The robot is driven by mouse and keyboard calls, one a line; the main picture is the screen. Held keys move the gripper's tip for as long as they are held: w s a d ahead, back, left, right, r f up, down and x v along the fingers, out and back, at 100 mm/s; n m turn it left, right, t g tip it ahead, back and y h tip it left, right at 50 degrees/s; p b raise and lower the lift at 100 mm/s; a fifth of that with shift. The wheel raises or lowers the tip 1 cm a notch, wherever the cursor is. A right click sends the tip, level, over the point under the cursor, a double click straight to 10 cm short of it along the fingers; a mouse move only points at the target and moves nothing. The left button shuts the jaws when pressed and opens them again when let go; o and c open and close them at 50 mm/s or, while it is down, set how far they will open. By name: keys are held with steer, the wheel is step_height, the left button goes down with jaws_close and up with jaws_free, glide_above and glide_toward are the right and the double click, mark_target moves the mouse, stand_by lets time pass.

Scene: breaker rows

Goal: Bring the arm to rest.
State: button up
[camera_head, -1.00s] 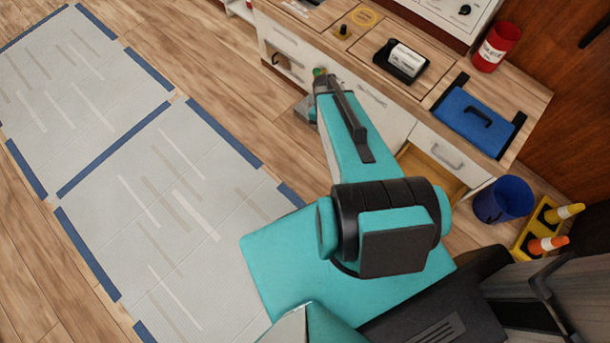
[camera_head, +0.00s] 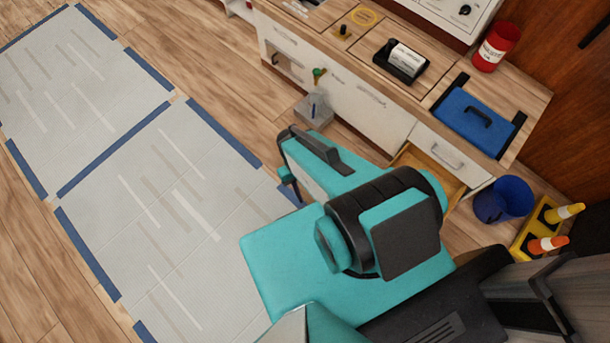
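My teal arm (camera_head: 330,185) is drawn back, with its black joint at the lower middle of the head view. Its far link is short and folded, and ends over the floor between the mats and the cabinet. A small teal part (camera_head: 287,176) shows at the left of that link. My gripper's fingers do not show; the link seems to hide them. The arm looks clear of the cabinet front.
The cabinet has an open drawer (camera_head: 422,172) at its right end. A grey box (camera_head: 314,110) stands out from the cabinet front, with a green knob (camera_head: 318,72) above it. Grey mats (camera_head: 165,215) cover the left floor.

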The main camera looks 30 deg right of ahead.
step_height(320, 180, up, 8)
steer(key=p, duration=0.7)
steer(key=shift+s+a+f, duration=0.15)
steer(key=shift+s+a, duration=0.05)
steer(key=shift+s, duration=0.2)
